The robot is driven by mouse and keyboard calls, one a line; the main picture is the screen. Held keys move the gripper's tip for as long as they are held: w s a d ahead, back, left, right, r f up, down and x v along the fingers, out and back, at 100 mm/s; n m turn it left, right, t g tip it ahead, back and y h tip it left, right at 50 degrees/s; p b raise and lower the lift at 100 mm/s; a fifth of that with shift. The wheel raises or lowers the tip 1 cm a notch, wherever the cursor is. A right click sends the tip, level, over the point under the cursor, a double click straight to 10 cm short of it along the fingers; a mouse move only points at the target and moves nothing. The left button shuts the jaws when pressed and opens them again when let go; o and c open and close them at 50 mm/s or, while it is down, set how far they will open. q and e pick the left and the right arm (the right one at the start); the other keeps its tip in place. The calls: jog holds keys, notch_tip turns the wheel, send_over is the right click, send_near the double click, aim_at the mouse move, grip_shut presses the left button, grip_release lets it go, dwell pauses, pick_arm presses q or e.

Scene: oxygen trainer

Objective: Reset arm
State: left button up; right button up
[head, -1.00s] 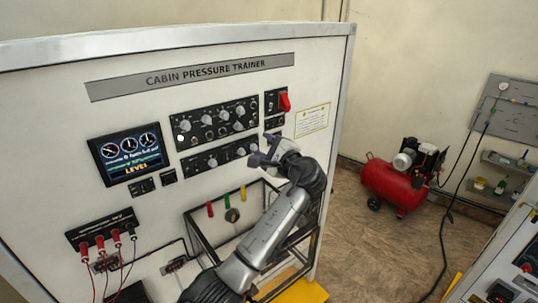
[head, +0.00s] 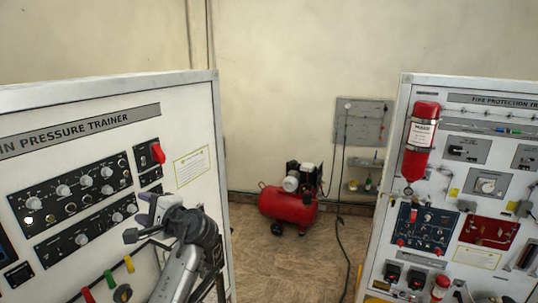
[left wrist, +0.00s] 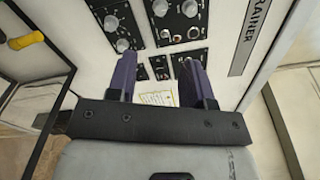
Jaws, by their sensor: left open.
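My left arm comes up from the bottom of the head view, and its left gripper (head: 140,222) is in front of the cabin pressure trainer panel (head: 95,150). In the left wrist view, the two dark fingers of the left gripper (left wrist: 160,80) stand apart with nothing between them. They point at the panel face, with small switches and a label beyond them. In the head view, the red switch lever (head: 157,153) is above the gripper and apart from it. My right gripper does not show.
A red air compressor (head: 290,205) stands on the floor between the panels, by the back wall. The fire protection trainer (head: 445,190) stands at the right with a red cylinder (head: 421,140). Bare floor (head: 275,260) lies between the two trainers.

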pick_arm(q)
jog(key=s+d+r+n+t+h, duration=0.3)
jog(key=d+r+n+t+h, duration=0.25)
jog(key=n+h, duration=0.2)
jog(key=s+d+f+t+h, duration=0.2)
jog(key=s+d+f+h, duration=0.2)
jog(key=s+d+h, duration=0.1)
jog(key=s+d+f+g+h+p, duration=0.1)
jog(key=s+f+g+h, duration=0.3)
jog(key=s+f, duration=3.5)
jog(key=f+g+p, duration=0.1)
jog(key=g, duration=0.5)
jog(key=shift+s+d+f+g, duration=0.15)
jog(key=shift+s+f+g, duration=0.05)
jog(key=shift+s+g, duration=0.15)
jog(key=shift+m+h, duration=0.25)
